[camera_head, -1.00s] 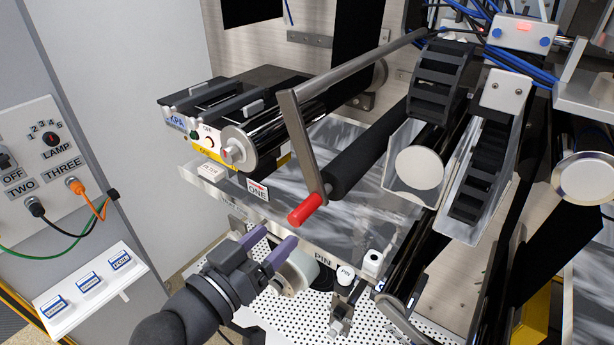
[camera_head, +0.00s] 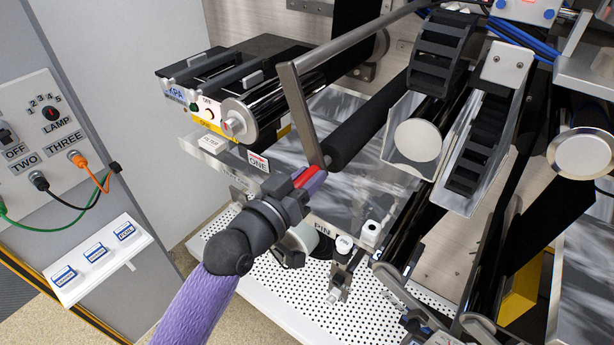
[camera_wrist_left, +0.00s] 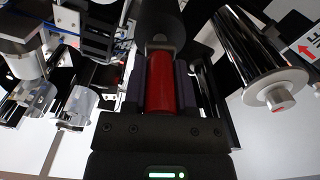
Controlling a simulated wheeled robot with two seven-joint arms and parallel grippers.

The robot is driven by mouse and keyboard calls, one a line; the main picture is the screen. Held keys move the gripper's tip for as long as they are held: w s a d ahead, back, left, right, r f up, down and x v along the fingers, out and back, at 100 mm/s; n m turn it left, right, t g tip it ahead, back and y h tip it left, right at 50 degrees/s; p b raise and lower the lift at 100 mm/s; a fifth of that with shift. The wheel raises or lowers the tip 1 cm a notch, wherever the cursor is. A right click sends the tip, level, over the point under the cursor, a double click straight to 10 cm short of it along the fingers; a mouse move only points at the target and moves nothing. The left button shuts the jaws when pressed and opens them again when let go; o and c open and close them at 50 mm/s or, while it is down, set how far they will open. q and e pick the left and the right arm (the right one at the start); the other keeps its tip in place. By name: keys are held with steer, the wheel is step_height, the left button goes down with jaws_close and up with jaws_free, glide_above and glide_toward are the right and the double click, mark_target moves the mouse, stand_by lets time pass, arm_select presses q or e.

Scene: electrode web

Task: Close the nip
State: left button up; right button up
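The nip lever is a flat grey metal arm (camera_head: 299,115) with a red grip (camera_head: 307,173) at its lower end. The lever slants down from a long steel rod (camera_head: 370,38). A black roller (camera_head: 362,132) lies beside it, running up and back. My left gripper (camera_head: 310,180) is at the red grip, its purple fingers on either side. In the left wrist view the red grip (camera_wrist_left: 161,85) lies lengthwise between the fingers, which appear to close against it. The fingers partly hide the grip in the head view. My right gripper is not in view.
A glossy black roller with a metal end (camera_head: 236,122) stands left of the lever. A sign reading ONE (camera_head: 259,162) is close to my gripper. A perforated white shelf (camera_head: 270,285) lies below. A switch panel (camera_head: 45,150) is at the far left.

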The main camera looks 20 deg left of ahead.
arm_select(q)
jaws_close()
stand_by(1.0)
